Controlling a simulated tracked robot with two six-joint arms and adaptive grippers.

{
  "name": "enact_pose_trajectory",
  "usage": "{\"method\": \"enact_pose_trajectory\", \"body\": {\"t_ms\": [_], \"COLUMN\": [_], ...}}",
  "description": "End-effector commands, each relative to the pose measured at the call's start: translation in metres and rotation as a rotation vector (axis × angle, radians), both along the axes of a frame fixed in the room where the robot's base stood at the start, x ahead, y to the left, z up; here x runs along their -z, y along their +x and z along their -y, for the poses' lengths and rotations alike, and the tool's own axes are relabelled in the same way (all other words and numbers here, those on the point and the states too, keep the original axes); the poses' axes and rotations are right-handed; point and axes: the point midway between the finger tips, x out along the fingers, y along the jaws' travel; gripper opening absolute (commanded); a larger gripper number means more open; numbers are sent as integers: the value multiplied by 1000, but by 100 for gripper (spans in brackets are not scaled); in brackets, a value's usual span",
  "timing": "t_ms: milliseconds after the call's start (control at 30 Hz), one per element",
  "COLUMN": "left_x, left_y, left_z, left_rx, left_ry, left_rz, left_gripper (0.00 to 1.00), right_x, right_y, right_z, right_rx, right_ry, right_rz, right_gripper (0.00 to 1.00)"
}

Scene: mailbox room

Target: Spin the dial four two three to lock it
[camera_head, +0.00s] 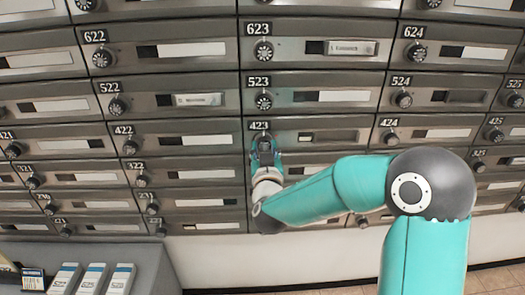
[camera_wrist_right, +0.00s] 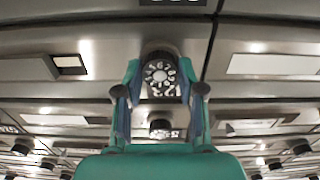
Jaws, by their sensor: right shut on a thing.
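The box labelled 423 (camera_head: 350,128) is in the middle of the head view, below box 523. Its round black dial (camera_head: 264,140) is at the left of its door, partly hidden by my right gripper (camera_head: 265,151). In the right wrist view, the dial (camera_wrist_right: 161,77) with white numbers sits between the two fingers of my right gripper (camera_wrist_right: 161,92), which is shut on it. The dial's exact setting is too small to read. My left gripper is not in view.
Rows of similar mailboxes surround it; the dial of box 523 (camera_head: 264,101) is just above and that of box 424 (camera_head: 389,139) to the right. A grey counter (camera_head: 150,262) with several small boxes stands at lower left. My right forearm covers boxes below 423.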

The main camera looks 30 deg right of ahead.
Motion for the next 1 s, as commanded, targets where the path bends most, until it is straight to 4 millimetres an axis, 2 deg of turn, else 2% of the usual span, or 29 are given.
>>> {"method": "enact_pose_trajectory", "body": {"t_ms": [367,1000], "left_x": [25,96], "left_y": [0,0], "left_z": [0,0], "left_rx": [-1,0], "left_ry": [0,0], "left_rz": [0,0], "left_gripper": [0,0], "right_x": [3,2], "right_y": [2,1], "right_z": [-1,1], "right_rx": [-11,-9], "right_ry": [119,614], "right_rz": [78,384], "right_gripper": [4,4]}}
